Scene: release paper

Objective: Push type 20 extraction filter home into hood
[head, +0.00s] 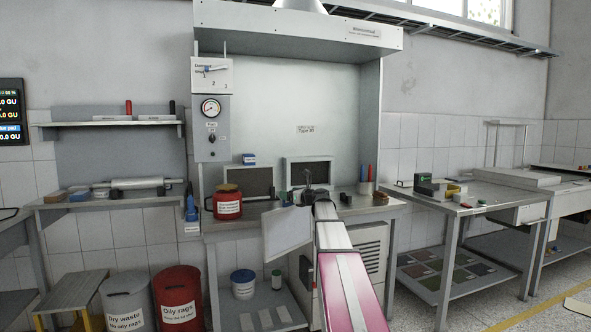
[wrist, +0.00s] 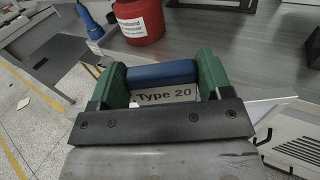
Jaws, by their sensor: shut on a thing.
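The type 20 filter shows in the wrist view as a blue grip bar with a pale "Type 20" label (wrist: 163,95) below it. My gripper (wrist: 162,74) has its green fingers at both ends of the blue bar, shut on it. In the head view my gripper (head: 306,194) is at the bench front, and a pale flat panel (head: 288,233), apparently the filter, hangs tilted below it, outside the hood. The hood (head: 298,29) has two dark framed openings inside, left (head: 249,182) and right (head: 308,172). A small label (head: 305,129) above the right one is hard to read.
A red labelled can (head: 227,203) stands on the bench left of my gripper. A blue bottle (head: 191,208) hangs at the bench's left end. A cup with red and blue tools (head: 366,185) stands at right. A grilled cabinet (head: 369,258) sits below the bench.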

